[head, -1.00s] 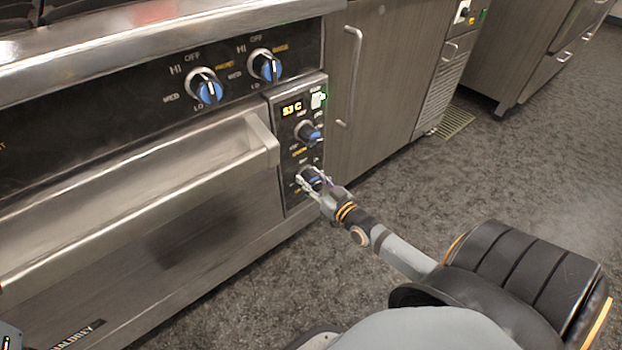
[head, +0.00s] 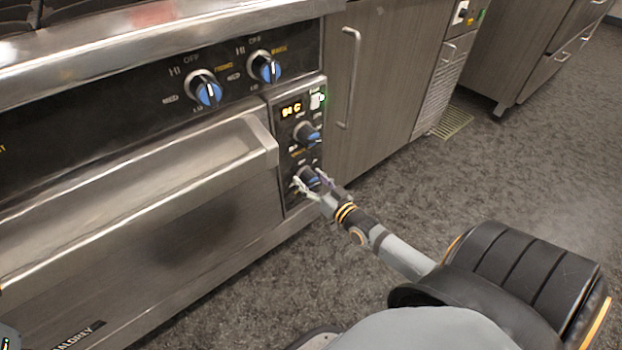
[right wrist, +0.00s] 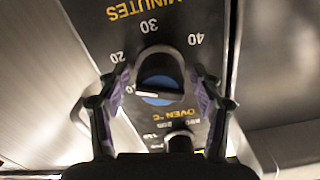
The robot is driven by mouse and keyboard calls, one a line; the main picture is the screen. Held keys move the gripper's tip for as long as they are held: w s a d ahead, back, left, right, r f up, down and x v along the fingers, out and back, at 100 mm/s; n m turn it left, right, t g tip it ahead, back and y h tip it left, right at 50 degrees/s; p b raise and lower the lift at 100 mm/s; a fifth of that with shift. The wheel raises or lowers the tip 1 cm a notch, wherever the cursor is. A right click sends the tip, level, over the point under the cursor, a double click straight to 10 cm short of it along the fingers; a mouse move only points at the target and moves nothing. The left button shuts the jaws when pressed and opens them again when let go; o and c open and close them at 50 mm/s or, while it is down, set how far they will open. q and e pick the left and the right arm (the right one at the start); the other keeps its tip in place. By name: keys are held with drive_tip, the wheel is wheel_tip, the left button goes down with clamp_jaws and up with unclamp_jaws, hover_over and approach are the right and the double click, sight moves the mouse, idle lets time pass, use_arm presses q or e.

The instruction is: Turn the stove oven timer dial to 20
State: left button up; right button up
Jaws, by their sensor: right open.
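The timer dial (right wrist: 160,82) has a blue face with a pale pointer bar and shows upside down in the right wrist view. Its scale reads MINUTES, with 20, 30 and 40 around it. The bar lies nearly level, one end toward the left, near a "0" mark partly covered by a finger. In the head view the dial (head: 311,177) is the lower knob of the oven's control panel. My right gripper (head: 308,184) is open, with one finger on each side of the dial; in the right wrist view the gripper (right wrist: 162,92) straddles it. Contact is unclear.
An oven temperature knob (head: 307,134) sits just above the timer, under a lit display (head: 291,110). Two blue stove knobs (head: 208,90) are on the upper panel. The oven door handle (head: 180,184) juts out at left. Floor (head: 440,190) is clear at right.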

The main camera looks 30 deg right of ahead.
drive_tip(key=s+d, duration=0.1)
drive_tip(key=s, duration=1.1)
